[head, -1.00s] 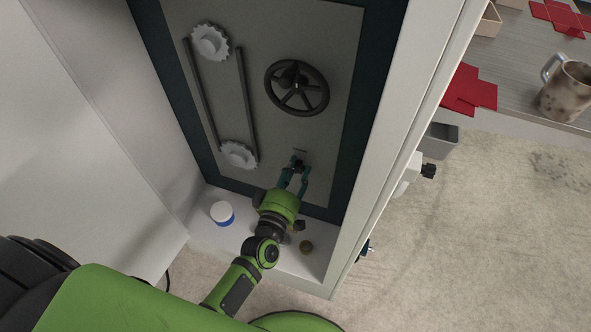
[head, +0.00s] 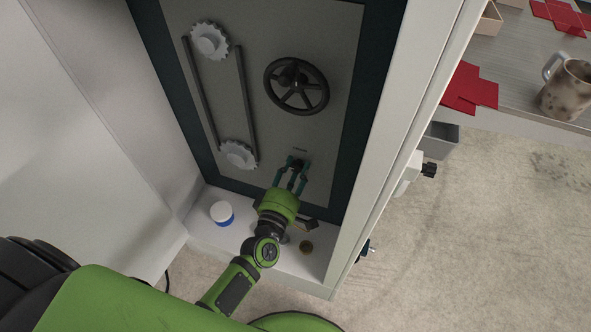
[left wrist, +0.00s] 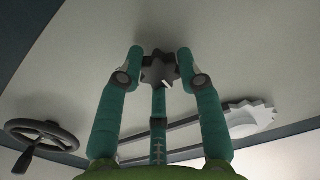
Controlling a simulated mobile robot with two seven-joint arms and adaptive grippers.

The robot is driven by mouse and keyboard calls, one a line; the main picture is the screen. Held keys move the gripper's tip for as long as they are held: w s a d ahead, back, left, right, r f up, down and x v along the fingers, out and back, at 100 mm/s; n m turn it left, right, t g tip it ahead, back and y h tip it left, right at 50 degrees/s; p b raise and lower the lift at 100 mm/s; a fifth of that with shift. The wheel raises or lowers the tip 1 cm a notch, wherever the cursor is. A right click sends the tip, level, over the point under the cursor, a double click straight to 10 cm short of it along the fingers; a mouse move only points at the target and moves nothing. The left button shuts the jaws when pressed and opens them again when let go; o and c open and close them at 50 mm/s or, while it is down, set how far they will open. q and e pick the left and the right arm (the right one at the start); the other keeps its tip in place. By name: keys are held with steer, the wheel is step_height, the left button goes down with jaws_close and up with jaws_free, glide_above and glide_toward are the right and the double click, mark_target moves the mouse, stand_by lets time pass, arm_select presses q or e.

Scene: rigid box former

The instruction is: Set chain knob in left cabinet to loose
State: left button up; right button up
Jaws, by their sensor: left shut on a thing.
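The chain knob, a small dark star-shaped knob (left wrist: 160,69) with a white mark on its edge, sits on the grey panel (head: 335,60) inside the left cabinet. In the head view it is mostly hidden by my fingers, below a small label too small to read. My left gripper (head: 297,165) reaches up to the panel and is shut on the knob. In the left wrist view its teal fingers (left wrist: 158,62) stand on both sides of the knob. My right gripper is not in view.
A black handwheel (head: 297,87) is above the knob. Two white sprockets (head: 239,155) with a chain (head: 203,95) are at its left. A white and blue jar (head: 222,213) and a small brown round thing (head: 306,247) stand on the cabinet floor. The cabinet's white side wall (head: 385,130) is close at the right.

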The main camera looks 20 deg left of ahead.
arm_select(q)
steer(key=shift+w+a+r, duration=0.15)
steer(key=shift+a+r, duration=0.1)
steer(key=shift+r, duration=0.05)
steer(key=o, duration=1.1)
steer(key=shift+c, duration=0.2)
steer(key=shift+o, duration=0.4)
steer(key=shift+f, duration=0.15)
steer(key=shift+d, duration=0.1)
steer(key=s, duration=1.2)
steer(key=shift+a, duration=0.25)
steer(key=shift+f, duration=0.1)
